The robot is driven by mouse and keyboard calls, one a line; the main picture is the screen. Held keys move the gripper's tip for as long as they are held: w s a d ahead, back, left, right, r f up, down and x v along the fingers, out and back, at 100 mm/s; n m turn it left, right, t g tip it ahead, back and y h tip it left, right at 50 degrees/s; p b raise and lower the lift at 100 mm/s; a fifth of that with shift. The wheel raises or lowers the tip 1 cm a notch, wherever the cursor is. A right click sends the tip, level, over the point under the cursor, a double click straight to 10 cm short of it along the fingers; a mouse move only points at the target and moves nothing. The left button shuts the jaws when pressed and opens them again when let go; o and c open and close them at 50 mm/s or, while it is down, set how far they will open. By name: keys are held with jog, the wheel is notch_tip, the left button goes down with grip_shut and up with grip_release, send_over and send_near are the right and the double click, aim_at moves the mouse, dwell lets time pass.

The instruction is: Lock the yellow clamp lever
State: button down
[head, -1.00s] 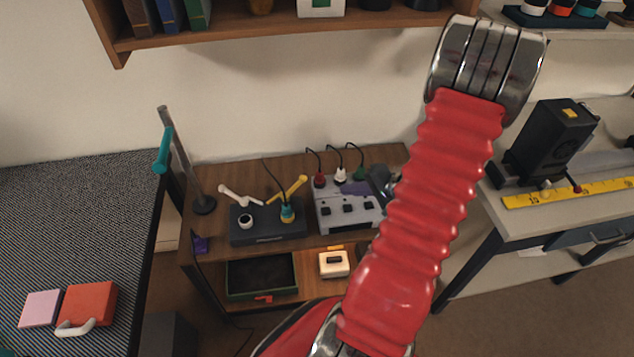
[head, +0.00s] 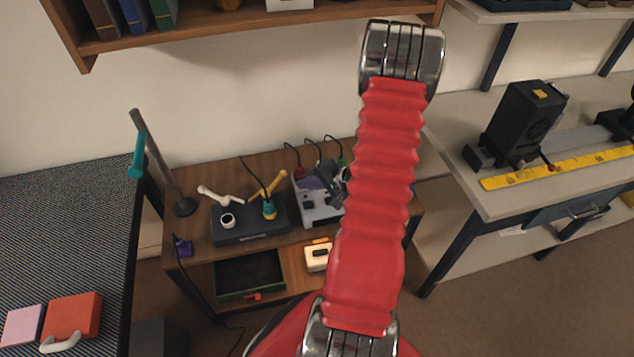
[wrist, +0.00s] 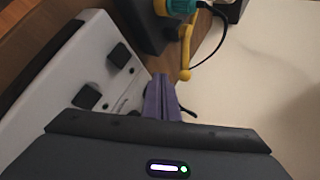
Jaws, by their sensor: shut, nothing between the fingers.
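The yellow clamp lever (head: 270,186) stands tilted up to the right on a dark box (head: 250,228) on the wooden bench. Its rod and ball end show in the wrist view (wrist: 186,50), ahead of the fingertips and a little right. A teal and yellow plug (head: 269,209) sits by its foot. My gripper (head: 308,183) is above the light grey box, right of the lever and apart from it. Its purple fingers show together in the wrist view (wrist: 162,84), shut and empty. My red arm hides part of the grey box.
A white lever (head: 218,195) is on the dark box's left side. The grey box (head: 318,212) with black switches and cabled plugs stands beside it. A metal post (head: 165,165) rises at left. A shelf (head: 230,25) hangs above.

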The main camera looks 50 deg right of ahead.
jog(key=shift+w+a+r, duration=0.1)
jog(key=shift+w+r, duration=0.05)
jog(key=shift+w, duration=0.45)
jog(key=shift+w+a+r, duration=0.15)
jog(key=shift+w, duration=0.4)
jog(key=shift+w+a+r, duration=0.1)
jog(key=shift+w+r, duration=0.05)
jog(key=shift+w, duration=0.45)
